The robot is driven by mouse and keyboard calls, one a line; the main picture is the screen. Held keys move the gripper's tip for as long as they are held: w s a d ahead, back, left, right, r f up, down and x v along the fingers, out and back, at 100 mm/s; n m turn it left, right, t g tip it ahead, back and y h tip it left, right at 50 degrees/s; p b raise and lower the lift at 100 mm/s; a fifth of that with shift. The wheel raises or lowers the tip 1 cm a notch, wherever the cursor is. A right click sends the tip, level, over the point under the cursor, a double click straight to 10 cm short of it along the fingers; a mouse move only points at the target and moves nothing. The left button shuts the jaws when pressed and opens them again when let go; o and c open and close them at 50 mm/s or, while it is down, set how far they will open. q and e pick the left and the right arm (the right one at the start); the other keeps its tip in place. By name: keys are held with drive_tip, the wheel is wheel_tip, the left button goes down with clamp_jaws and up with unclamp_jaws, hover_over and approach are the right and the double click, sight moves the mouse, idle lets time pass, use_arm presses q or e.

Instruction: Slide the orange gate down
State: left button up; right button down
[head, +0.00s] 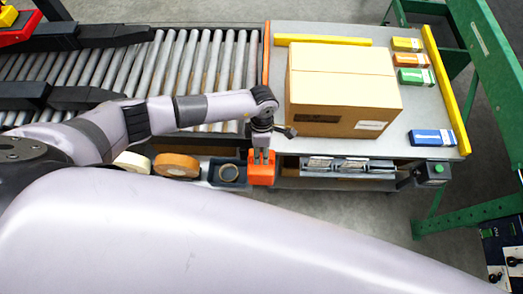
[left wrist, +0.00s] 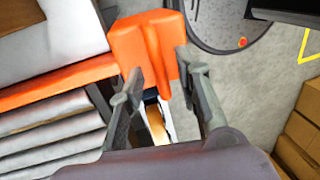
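The orange gate (head: 266,55) is a narrow bar between the roller conveyor and the grey table. An orange block (head: 262,174) sits at its near end, below my left gripper (head: 263,155). In the left wrist view, the orange block (left wrist: 128,45) has a raised ridge and joins the orange bar (left wrist: 60,82) running left. My left gripper (left wrist: 160,65) points at the block with its fingers apart, one on either side of the ridge. Whether they touch it I cannot tell. My left forearm and wrist hide part of the gate. My right gripper is not in view.
A cardboard box (head: 340,85) stands on the grey table (head: 420,105), with small coloured boxes to its right. Yellow rails (head: 447,85) edge the table. Tape rolls (head: 176,165) lie left of the block. A green frame (head: 490,75) stands at right.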

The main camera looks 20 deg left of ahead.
use_arm(q)
clamp_jaws()
idle(0.7)
